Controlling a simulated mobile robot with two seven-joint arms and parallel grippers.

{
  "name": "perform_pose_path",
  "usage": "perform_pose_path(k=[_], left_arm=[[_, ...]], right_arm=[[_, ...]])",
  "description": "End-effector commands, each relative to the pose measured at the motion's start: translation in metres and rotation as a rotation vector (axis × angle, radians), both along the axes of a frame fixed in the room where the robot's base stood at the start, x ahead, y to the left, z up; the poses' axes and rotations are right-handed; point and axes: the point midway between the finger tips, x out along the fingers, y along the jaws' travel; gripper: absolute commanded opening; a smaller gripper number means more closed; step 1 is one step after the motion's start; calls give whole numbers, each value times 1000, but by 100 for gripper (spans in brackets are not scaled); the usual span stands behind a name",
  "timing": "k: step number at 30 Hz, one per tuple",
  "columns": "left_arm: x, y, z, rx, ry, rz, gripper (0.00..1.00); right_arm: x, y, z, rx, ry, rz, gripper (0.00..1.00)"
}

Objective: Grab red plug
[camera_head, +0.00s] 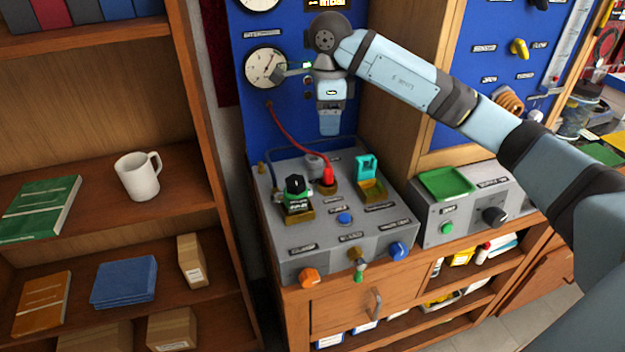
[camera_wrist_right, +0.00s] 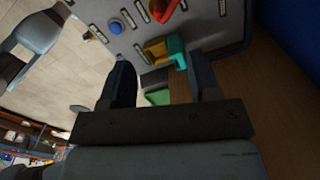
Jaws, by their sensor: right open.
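The red plug (camera_head: 328,174) stands upright in a socket on top of the grey test box (camera_head: 290,252), with a red cable curving up to the blue panel. It also shows at the top edge of the right wrist view (camera_wrist_right: 163,9), partly cut off. My right gripper (camera_head: 330,126) hangs above and behind the plug in the head view, pointing down, apart from it. In the right wrist view its two dark fingers (camera_wrist_right: 162,76) are spread with nothing held between them. My left gripper is in neither view.
Near the plug are a teal part (camera_head: 366,168) in a brass holder, a black-topped connector (camera_head: 295,187) and a blue button (camera_head: 345,218). The gauge panel (camera_head: 240,60) rises behind. A second box with a green tray (camera_head: 447,183) stands right; a shelf with a mug (camera_head: 139,178) is left.

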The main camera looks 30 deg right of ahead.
Motion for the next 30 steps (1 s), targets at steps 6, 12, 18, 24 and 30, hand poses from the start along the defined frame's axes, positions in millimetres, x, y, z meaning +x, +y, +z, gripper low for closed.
perform_pose_path(k=[6,12,18,24,30], left_arm=[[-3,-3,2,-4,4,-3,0],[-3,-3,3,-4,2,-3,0],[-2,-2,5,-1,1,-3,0],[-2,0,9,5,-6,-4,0],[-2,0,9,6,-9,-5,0]], right_arm=[[-1,0,-44,2,7,0,57],[-1,1,-73,3,4,2,57],[-1,0,-86,5,4,1,57],[1,-4,-117,5,5,1,57],[1,-4,-131,5,2,2,57]])
